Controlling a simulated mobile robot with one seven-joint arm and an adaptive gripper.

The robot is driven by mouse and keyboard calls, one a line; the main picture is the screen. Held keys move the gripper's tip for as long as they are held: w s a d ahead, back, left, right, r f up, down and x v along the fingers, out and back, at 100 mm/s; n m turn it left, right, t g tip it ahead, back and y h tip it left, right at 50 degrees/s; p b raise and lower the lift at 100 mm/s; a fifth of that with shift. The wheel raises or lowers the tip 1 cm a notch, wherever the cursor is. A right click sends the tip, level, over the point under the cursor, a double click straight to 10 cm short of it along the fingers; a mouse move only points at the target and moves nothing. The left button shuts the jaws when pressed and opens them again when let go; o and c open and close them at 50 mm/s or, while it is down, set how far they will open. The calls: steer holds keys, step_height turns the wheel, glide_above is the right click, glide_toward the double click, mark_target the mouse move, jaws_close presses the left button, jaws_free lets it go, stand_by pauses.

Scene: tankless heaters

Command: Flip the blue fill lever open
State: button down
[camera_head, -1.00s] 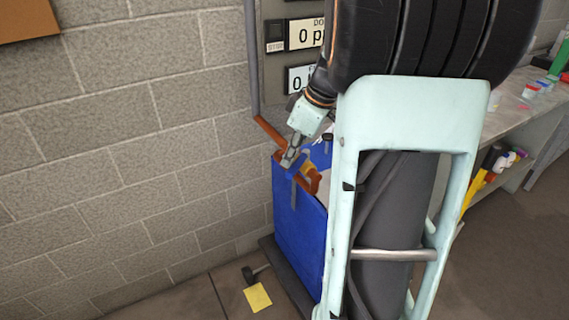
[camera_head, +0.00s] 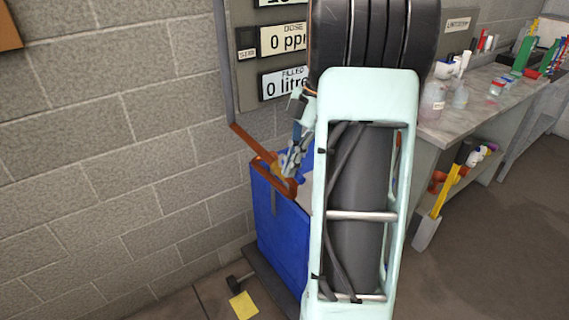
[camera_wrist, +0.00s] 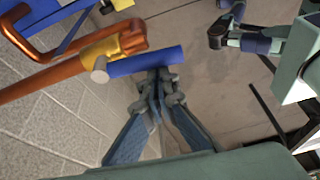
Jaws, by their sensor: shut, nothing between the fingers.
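The blue fill lever (camera_wrist: 146,60) shows in the wrist view as a short blue bar. It sticks out to the right from a brass valve body (camera_wrist: 100,48) on a copper pipe (camera_wrist: 40,82). My gripper (camera_wrist: 160,76) is shut and empty, its fingertips right at the lever's lower edge; I cannot tell whether they touch. In the head view my gripper (camera_head: 290,163) is over the blue tub (camera_head: 282,238), beside the copper pipe's bent end (camera_head: 262,160). The lever is small and partly hidden there by my gripper and arm.
A panel with displays (camera_head: 285,84) reading dose and filled litres hangs on the block wall (camera_head: 120,140) behind the tub. A cluttered bench (camera_head: 470,100) stands to the right. A yellow note (camera_head: 243,305) lies on the floor near the tub.

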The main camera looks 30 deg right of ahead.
steer(key=shift+s+d, duration=0.1)
steer(key=shift+d, duration=0.35)
stand_by(0.4)
